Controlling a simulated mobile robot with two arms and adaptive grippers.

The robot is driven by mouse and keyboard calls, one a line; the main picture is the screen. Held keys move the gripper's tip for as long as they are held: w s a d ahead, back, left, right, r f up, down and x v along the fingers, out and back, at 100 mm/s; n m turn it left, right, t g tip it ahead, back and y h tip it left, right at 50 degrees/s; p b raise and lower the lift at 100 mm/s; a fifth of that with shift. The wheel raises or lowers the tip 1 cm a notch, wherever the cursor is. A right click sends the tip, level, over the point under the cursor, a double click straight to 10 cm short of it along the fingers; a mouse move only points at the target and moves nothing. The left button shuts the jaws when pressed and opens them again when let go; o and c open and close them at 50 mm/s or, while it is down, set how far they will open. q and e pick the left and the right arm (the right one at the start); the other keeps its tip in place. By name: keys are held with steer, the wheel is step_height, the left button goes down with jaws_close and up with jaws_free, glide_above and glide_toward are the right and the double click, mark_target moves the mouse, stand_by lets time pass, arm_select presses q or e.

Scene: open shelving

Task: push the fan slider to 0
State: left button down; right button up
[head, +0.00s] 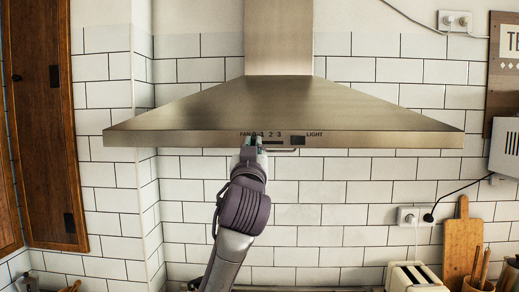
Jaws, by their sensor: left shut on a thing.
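The range hood (370,122) hangs on the tiled wall across the middle of the head view. Its front strip has the printed fan scale (272,134) with the label FAN and numbers up to 3, and a dark slider slot (273,142) below it. My left gripper (254,141) reaches up from below to the left part of this scale, by the 0 and 1. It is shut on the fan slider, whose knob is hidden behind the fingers. My right gripper is not in view.
A dark light switch (298,140) sits right of the fan scale, next to the label LIGHT. A wooden cabinet (45,120) stands at the left. A toaster (414,277) and a cutting board (461,250) are at the lower right. The space below the hood is mostly clear.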

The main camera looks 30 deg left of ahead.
arm_select(q)
steer(key=c, duration=1.2)
jaws_free()
steer(key=shift+s+a, duration=0.1)
steer(key=shift+a, duration=0.05)
steer(key=shift+s+a, duration=0.1)
steer(key=shift+s+d+f, duration=0.15)
steer(key=shift+d+f, duration=0.05)
steer(key=shift+d, duration=0.1)
steer(key=v, duration=1.1)
steer(key=shift+s, duration=0.2)
